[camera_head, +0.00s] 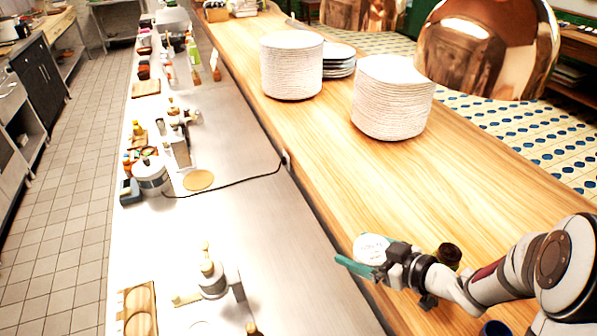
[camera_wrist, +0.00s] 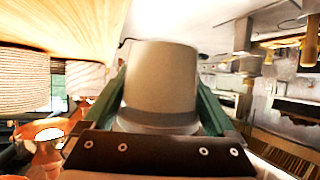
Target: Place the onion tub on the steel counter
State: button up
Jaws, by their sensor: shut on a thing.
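The onion tub (camera_head: 370,247) looks like a small pale round tub with a white top in the head view. In the wrist view the tub (camera_wrist: 160,82) is grey-beige and fills the space between the two green fingers. My gripper (camera_head: 358,262) is shut on it, with a finger on either side. The tub shows over the left edge of the wooden pass, near the steel counter (camera_head: 262,225). I cannot tell its exact height above the surface. The steel counter runs along the left of the wooden pass, and a broad stretch of it is bare.
The wooden pass (camera_head: 310,135) holds tall plate stacks (camera_head: 292,68) (camera_head: 392,98). On the counter stand a steel pot (camera_head: 151,175), a round board (camera_head: 198,180), a black cable (camera_head: 235,185), a metal fixture (camera_head: 212,280) and a wooden tray (camera_head: 139,308). Copper lamps (camera_head: 487,50) hang at upper right.

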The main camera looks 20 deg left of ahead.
jog(key=s+a+f+n+g, duration=0.2)
jog(key=a+f, duration=0.2)
jog(key=a, duration=0.1)
send_over(290, 283)
jog(key=shift+y, duration=0.4)
jog(key=f, duration=0.5)
jog(key=shift+d+f, duration=0.25)
jog(key=shift+d, duration=0.05)
jog(key=shift+a+f, duration=0.15)
jog(key=shift+f, duration=0.95)
jog(key=shift+a+f, duration=0.15)
jog(key=shift+f, duration=0.95)
jog(key=o, duration=1.2)
jog(key=shift+f, duration=0.15)
jog(key=shift+r, duration=0.25)
jog(key=v, duration=1.2)
